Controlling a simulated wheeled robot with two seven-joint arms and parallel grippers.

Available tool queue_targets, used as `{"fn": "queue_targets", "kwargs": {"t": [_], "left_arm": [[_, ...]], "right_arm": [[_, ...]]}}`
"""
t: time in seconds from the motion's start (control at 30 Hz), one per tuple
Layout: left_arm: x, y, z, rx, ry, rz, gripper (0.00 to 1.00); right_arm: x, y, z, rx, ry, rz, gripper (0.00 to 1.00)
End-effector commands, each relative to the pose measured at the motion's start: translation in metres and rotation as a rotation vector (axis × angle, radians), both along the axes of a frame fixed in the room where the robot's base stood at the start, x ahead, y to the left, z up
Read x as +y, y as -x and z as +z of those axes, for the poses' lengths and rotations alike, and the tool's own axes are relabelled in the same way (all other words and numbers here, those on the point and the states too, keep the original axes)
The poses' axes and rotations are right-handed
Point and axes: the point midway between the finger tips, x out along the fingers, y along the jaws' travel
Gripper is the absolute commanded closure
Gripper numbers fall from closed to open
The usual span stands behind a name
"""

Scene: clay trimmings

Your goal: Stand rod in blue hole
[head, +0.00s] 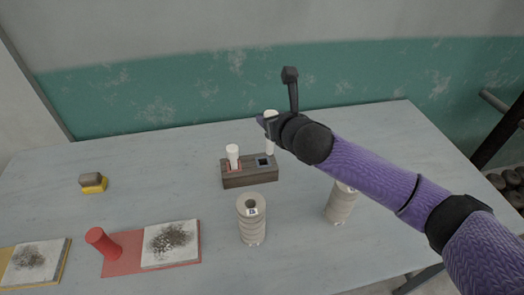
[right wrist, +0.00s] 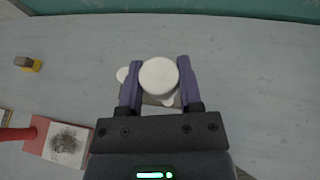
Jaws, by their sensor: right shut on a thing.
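My right gripper (head: 266,124) is shut on a white rod (head: 270,142), which it holds upright above the right end of the wooden block. In the right wrist view the rod's round top (right wrist: 158,75) sits between the two purple fingers. The wooden block (head: 250,178) has a blue-edged hole (head: 263,162) at its right and a red-edged hole at its left. Another white rod (head: 233,157) stands in the red-edged hole. The held rod's lower end is close to the blue hole's right side; I cannot tell whether it touches the block. My left gripper is not in view.
A yellow-based sponge (head: 93,184) lies farther left. The table's back is clear.

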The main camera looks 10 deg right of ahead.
Motion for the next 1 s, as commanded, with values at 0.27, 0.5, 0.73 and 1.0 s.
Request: {"fn": "queue_targets", "kwargs": {"t": [0.27, 0.5, 0.73, 1.0], "left_arm": [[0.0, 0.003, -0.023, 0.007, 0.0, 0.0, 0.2], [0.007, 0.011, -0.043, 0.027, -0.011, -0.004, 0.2], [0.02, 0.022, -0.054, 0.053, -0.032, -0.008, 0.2], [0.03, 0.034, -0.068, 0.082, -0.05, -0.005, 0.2]], "right_arm": [[0.009, -0.042, -0.019, 0.005, -0.001, -0.001, 1.0], [0.008, -0.041, -0.065, 0.004, 0.0, 0.0, 1.0], [0.009, -0.041, -0.092, 0.005, 0.001, -0.001, 1.0], [0.007, -0.039, -0.126, 0.012, 0.005, -0.003, 1.0]]}}
